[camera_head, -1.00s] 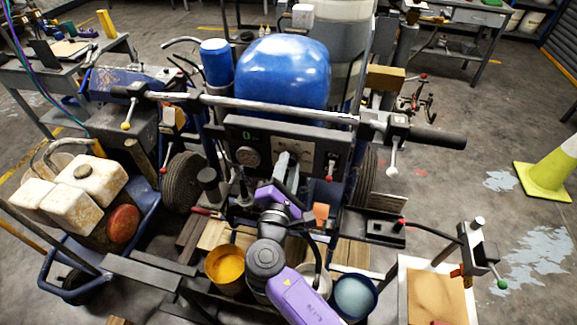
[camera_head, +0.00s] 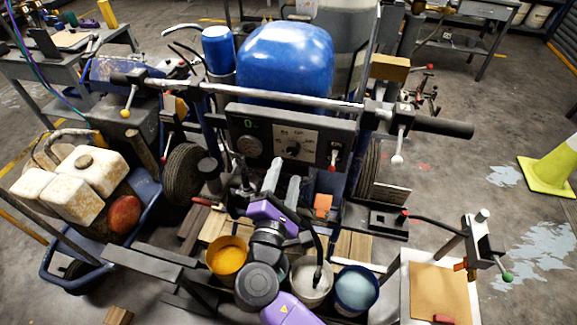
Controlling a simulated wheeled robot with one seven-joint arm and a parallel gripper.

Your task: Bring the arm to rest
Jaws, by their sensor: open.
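My arm, purple and dark grey, reaches up from the bottom middle of the head view. My gripper (camera_head: 282,184) is open, its two grey fingers pointing up toward the line striper's control panel (camera_head: 290,138). The fingers are apart with nothing seen between them. They appear just in front of and below the panel's dial, and I cannot tell the exact gap. The dial's face and labels are now in clear view.
A yellow paint bucket (camera_head: 227,257), a white bucket (camera_head: 311,282) and a blue-white bucket (camera_head: 356,288) surround my arm. A handlebar (camera_head: 280,104) crosses above the panel. A lever stand (camera_head: 482,246) is at right. Open floor lies right, near a yellow-green cone (camera_head: 552,170).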

